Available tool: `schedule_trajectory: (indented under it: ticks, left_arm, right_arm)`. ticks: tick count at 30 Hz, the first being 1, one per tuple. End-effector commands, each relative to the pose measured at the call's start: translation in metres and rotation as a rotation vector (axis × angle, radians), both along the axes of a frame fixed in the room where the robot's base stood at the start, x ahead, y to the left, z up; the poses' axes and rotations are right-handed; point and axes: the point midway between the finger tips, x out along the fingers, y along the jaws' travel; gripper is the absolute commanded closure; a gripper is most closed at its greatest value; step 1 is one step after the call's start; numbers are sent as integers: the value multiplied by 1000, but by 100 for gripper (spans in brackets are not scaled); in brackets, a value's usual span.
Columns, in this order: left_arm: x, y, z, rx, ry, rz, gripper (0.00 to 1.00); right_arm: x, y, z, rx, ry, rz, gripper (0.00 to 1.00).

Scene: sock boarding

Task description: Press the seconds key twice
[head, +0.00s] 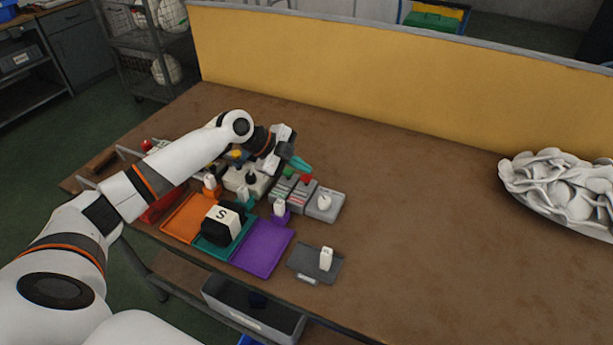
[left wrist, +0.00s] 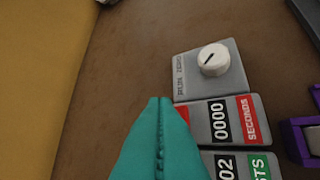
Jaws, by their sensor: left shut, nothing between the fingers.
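The seconds counter (left wrist: 222,120) is a grey box with a red SECONDS label and a display reading 0000 in the left wrist view. A red part at its left end, which looks like its key (left wrist: 183,114), is partly hidden by my finger. In the head view the red key (head: 306,178) shows on top of the box. My left gripper (head: 301,164) has teal fingers, shut and empty, just behind the keys. In the left wrist view its tips (left wrist: 160,101) overlap the picture beside the red key; whether they touch it, I cannot tell. My right gripper is out of view.
A counter with a green label (left wrist: 261,167), partly hidden, adjoins the seconds counter. A grey box with a white dial (left wrist: 213,60) is on its other side. Orange (head: 184,221), teal (head: 207,245) and purple (head: 262,249) trays lie in front.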

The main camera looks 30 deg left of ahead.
Motion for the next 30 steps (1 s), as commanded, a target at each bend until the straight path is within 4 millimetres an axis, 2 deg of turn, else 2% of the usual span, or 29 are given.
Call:
schedule_trajectory:
  ticks: [16, 30]
  left_arm:
    - [0, 0, 0, 0, 0, 0, 100]
    - [0, 0, -8, 0, 0, 0, 100]
  right_arm:
    - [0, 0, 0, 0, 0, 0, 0]
    - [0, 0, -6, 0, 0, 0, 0]
